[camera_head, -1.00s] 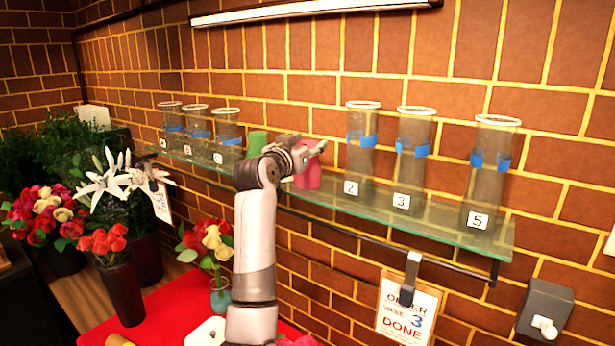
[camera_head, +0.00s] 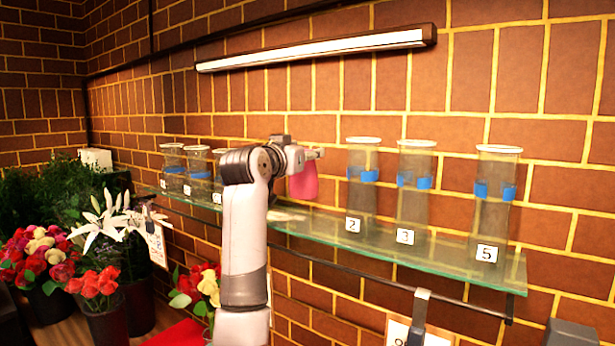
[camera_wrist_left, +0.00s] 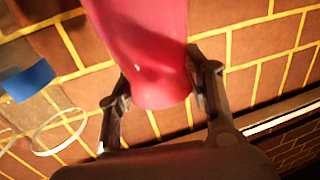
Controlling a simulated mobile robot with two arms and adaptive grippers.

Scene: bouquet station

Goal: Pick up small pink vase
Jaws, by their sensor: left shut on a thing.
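The small pink vase (camera_head: 304,182) is held in my left gripper (camera_head: 308,158) above the glass shelf in the head view. In the left wrist view the pink vase (camera_wrist_left: 145,50) fills the top middle, and the two fingers of my left gripper (camera_wrist_left: 160,95) are shut on either side of its end. The vase looks clear of the shelf. My left arm hides part of the shelf behind it. My right gripper is not in view.
The glass shelf (camera_head: 430,255) carries clear numbered vases with blue tape: vase 2 (camera_head: 362,195), vase 3 (camera_head: 412,195) and vase 5 (camera_head: 492,205) on the right, several at left. A lamp (camera_head: 315,48) hangs above. Flowers (camera_head: 105,215) stand at lower left.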

